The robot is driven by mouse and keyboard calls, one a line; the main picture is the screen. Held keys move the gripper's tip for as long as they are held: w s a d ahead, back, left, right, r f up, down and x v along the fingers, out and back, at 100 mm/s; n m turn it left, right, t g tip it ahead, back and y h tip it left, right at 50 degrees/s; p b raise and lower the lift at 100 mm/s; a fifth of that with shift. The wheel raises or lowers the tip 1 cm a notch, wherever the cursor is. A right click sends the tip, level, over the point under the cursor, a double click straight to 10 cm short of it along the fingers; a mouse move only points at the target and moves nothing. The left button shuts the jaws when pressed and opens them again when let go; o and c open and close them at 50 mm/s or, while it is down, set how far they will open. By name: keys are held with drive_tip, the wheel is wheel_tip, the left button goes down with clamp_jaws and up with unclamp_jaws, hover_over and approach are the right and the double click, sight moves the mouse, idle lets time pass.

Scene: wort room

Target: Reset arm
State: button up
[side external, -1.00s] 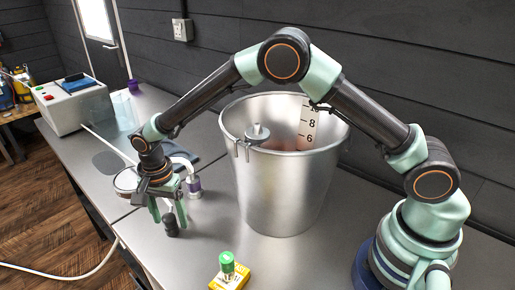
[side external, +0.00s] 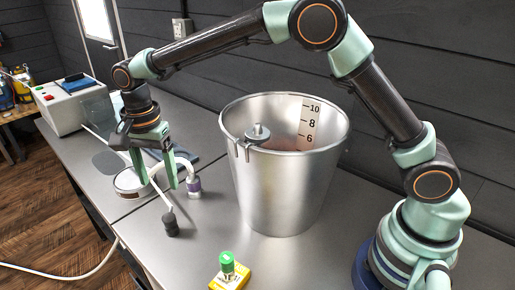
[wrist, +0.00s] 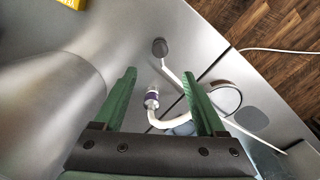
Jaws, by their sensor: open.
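My gripper (side external: 156,172) is open and empty, pointing down above the steel table to the left of the bucket. Its two green fingers also show in the wrist view (wrist: 164,92), spread apart with nothing between the tips. In the side view, below the fingers, a thin rod with a dark rounded end (side external: 170,225) rests on the table.
A large steel bucket (side external: 280,200) with a volume scale stands right of my gripper. A white curved tube with a purple fitting (side external: 194,187) lies near it. A yellow box (side external: 232,279) with a green-capped vial sits in front. A white machine (side external: 72,104) stands at the back left.

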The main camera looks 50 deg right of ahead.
wheel_tip(320, 180, up, 11)
drive_tip(key=w+d+m, duration=0.3)
drive_tip(key=d+m, duration=0.2)
drive_tip(key=d, duration=1.9)
